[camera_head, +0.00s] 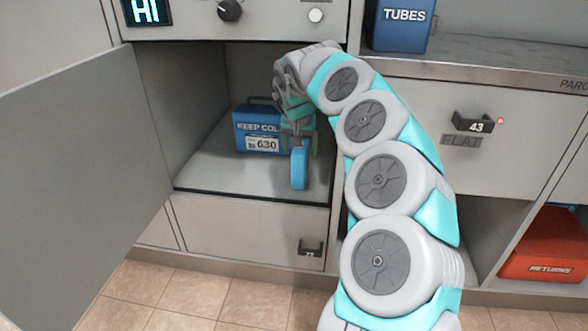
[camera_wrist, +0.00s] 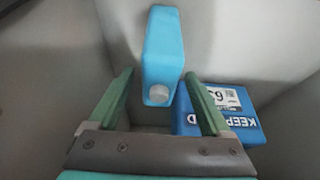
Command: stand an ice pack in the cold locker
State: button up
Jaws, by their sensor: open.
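The light-blue ice pack (camera_head: 299,170) stands upright on the floor of the open cold locker (camera_head: 215,170), near its front edge. My gripper (camera_head: 298,140) is inside the locker, just above the ice pack. In the wrist view the two green fingers of my gripper (camera_wrist: 160,75) are spread, with gaps on both sides of the capped end. My arm hides the locker's right part in the head view.
A blue "KEEP COLD" box (camera_head: 257,130) stands behind and left of the ice pack, close to one finger in the wrist view. The locker door (camera_head: 85,180) is swung open at left. A TUBES box (camera_head: 402,25) sits on the right counter.

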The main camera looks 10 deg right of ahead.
jog(key=shift+s+a, duration=0.15)
jog(key=shift+s, duration=0.35)
jog(key=s+a, duration=0.3)
jog(key=s, duration=0.7)
jog(key=shift+s+a+p, duration=0.25)
jog(key=shift+s+p, duration=0.05)
jog(key=shift+p, duration=0.1)
